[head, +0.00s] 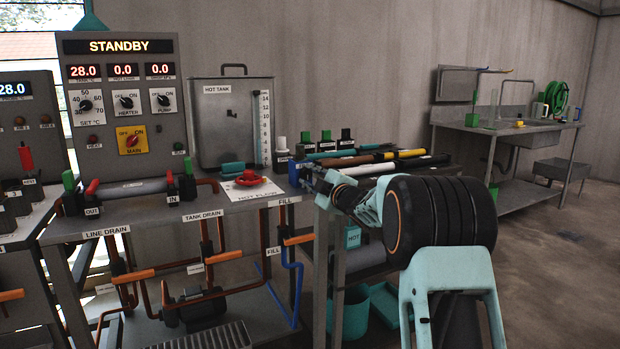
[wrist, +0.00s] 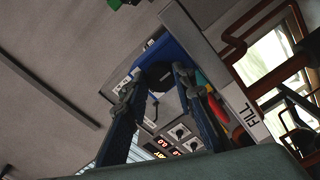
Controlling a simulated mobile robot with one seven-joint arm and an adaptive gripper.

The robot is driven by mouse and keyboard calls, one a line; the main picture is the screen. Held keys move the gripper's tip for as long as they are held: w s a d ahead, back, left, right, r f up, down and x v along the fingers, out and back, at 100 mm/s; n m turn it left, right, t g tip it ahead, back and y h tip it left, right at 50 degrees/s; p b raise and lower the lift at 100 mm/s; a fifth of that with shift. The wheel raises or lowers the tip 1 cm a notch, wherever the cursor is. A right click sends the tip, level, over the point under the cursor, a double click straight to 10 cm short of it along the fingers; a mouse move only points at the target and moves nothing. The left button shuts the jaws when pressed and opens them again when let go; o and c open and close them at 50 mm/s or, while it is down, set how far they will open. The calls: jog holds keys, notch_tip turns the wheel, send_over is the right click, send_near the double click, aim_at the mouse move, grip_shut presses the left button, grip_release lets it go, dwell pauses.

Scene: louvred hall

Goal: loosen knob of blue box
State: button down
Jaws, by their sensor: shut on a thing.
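A blue box (wrist: 172,50) shows in the upper middle of the wrist view, tilted in the picture. A dark knob (wrist: 157,73) sits at its near end. My gripper (wrist: 160,79) has one finger on each side of the knob and is shut on it. In the head view, my gripper (head: 301,167) is at the right end of the bench, by the hot tank, and a small blue patch of the box (head: 293,174) shows beside it. The knob is hidden there by my gripper, and its turn position cannot be told.
The hot tank (head: 232,125) stands behind my gripper. A red handwheel (head: 250,179) lies on the bench just left of it. The floor at right (head: 560,270) is clear.

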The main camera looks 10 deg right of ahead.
jog(key=shift+f, duration=0.1)
dwell(0.3)
jog(key=c, duration=1.9)
grip_release()
jog(key=shift+s, duration=0.1)
jog(key=v, duration=1.2)
